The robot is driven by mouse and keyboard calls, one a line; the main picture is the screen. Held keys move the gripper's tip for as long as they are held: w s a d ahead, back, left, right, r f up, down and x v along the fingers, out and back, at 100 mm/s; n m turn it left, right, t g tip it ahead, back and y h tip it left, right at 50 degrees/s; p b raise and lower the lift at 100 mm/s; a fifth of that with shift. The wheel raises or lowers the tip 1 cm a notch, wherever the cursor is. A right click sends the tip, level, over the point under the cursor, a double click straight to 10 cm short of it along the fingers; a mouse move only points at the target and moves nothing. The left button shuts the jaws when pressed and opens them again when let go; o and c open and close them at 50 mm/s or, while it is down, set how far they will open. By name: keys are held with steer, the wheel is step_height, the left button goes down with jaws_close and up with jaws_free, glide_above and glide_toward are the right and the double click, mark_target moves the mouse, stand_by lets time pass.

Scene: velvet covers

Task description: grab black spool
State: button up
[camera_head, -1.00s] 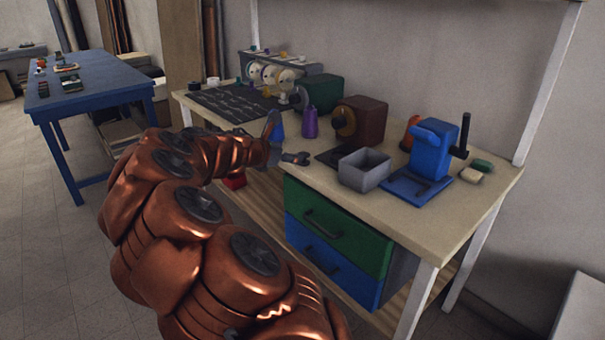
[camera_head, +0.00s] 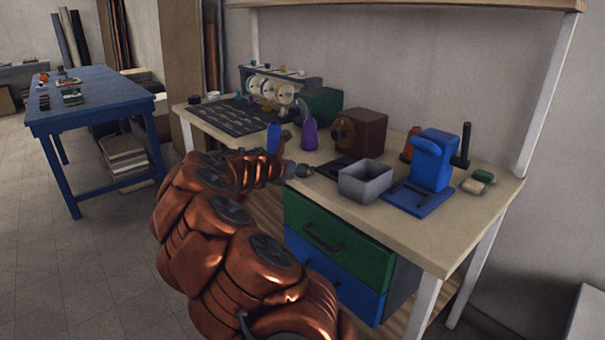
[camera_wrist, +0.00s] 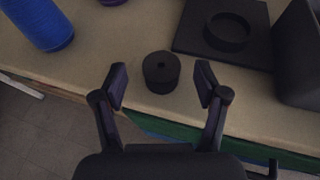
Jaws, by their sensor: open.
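My gripper (camera_wrist: 161,84) is open, with one finger on each side of the spool in the picture. Whether the fingers are down at its height I cannot tell. In the head view my gripper (camera_head: 298,170) is over the bench's front edge, and I cannot make out the spool there; the arm likely covers it.
A blue spool (camera_wrist: 36,20) stands left of the black one. A black plate with a ring (camera_wrist: 208,43) and a grey bin (camera_head: 366,180) are to the right. A purple spool (camera_head: 310,134), a brown box (camera_head: 368,130) and a blue press (camera_head: 432,165) stand farther along the bench.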

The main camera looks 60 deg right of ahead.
steer(key=shift+d+f, duration=0.25)
steer(key=shift+d, duration=0.35)
steer(key=c, duration=0.9)
